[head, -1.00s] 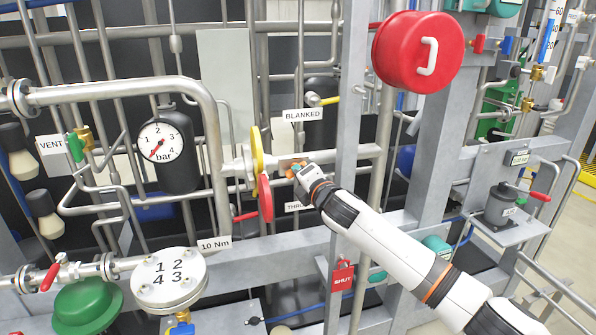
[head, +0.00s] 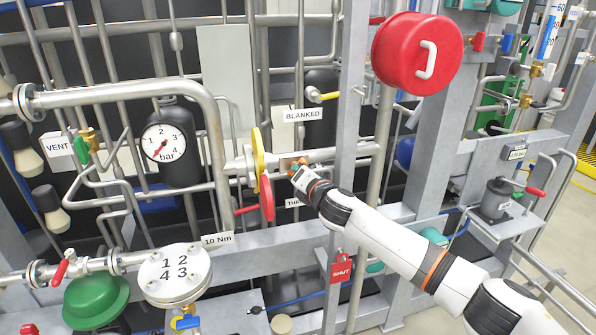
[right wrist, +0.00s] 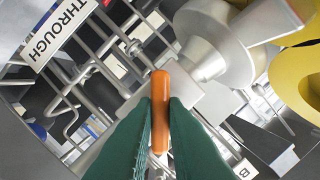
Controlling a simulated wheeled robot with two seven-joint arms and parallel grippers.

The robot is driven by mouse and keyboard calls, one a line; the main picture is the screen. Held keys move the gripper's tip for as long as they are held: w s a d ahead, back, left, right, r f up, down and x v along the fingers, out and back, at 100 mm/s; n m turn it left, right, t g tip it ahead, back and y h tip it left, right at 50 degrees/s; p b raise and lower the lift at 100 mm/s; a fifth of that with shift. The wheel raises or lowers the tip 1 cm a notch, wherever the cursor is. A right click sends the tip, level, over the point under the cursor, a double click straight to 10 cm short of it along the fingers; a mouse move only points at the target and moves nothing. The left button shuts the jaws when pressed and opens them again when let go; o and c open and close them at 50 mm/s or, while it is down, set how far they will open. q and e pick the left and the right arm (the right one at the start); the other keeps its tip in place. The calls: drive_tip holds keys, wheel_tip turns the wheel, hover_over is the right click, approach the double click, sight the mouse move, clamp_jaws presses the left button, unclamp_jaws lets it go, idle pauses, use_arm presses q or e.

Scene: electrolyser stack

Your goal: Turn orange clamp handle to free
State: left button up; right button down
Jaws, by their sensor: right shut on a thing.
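The orange clamp handle (right wrist: 160,100) stands upright in the middle of the right wrist view, between the two green fingers of my right gripper (right wrist: 160,135). The fingers are shut on it. In the head view my right gripper (head: 299,172) is at the horizontal pipe, just right of the yellow and red discs, and mostly hides the handle. The pipe and its grey fitting (right wrist: 203,62) lie behind the handle in the right wrist view. My left gripper does not show.
A yellow disc (head: 258,150) and a red disc (head: 266,198) stand close left of the gripper. The BLANKED label (head: 303,115) is above. The THROUGH label (right wrist: 62,33) shows in the right wrist view. A grey upright post (head: 346,100) stands close by on the right.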

drive_tip(key=n+h, duration=0.1)
drive_tip(key=n, duration=0.3)
drive_tip(key=shift+p, duration=0.3)
drive_tip(key=n, duration=0.3)
drive_tip(key=shift+a+n+h, duration=0.15)
drive_tip(key=shift+n+h, duration=0.15)
drive_tip(key=shift+h, duration=0.1)
drive_tip(key=c, duration=1.3)
unclamp_jaws()
drive_tip(key=shift+s, duration=0.1)
